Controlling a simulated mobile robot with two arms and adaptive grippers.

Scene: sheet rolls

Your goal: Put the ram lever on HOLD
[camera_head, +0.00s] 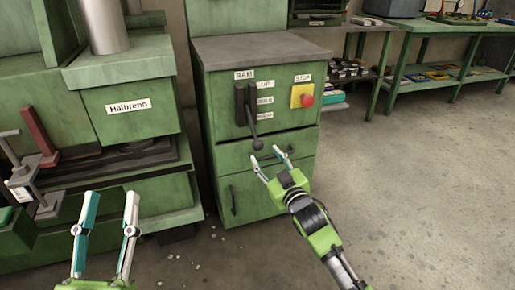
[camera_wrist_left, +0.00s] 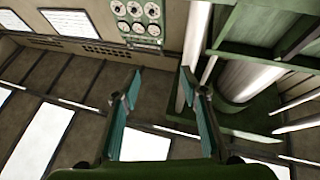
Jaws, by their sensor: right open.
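The ram lever (camera_head: 251,126) is a black arm with a ball knob, on a dark slotted plate under a RAM label (camera_head: 244,75) on the green cabinet (camera_head: 219,142). It points down, its knob lower than the lowest of the three labels beside it. The top label (camera_head: 264,84) reads UP; the middle label (camera_head: 265,100) and bottom label (camera_head: 264,115) are too blurred to read surely. My right gripper (camera_head: 265,155) is open, its fingertips close by the knob; I cannot tell if they touch it. My left gripper (camera_head: 111,196) is open and empty, also in the left wrist view (camera_wrist_left: 160,73).
A red stop button (camera_head: 307,100) on a yellow plate is right of the lever. A drawer handle (camera_head: 273,156) is behind my right gripper. A green machine labelled Haltrenn (camera_head: 128,107) stands left. The floor (camera_head: 400,180) at right is clear.

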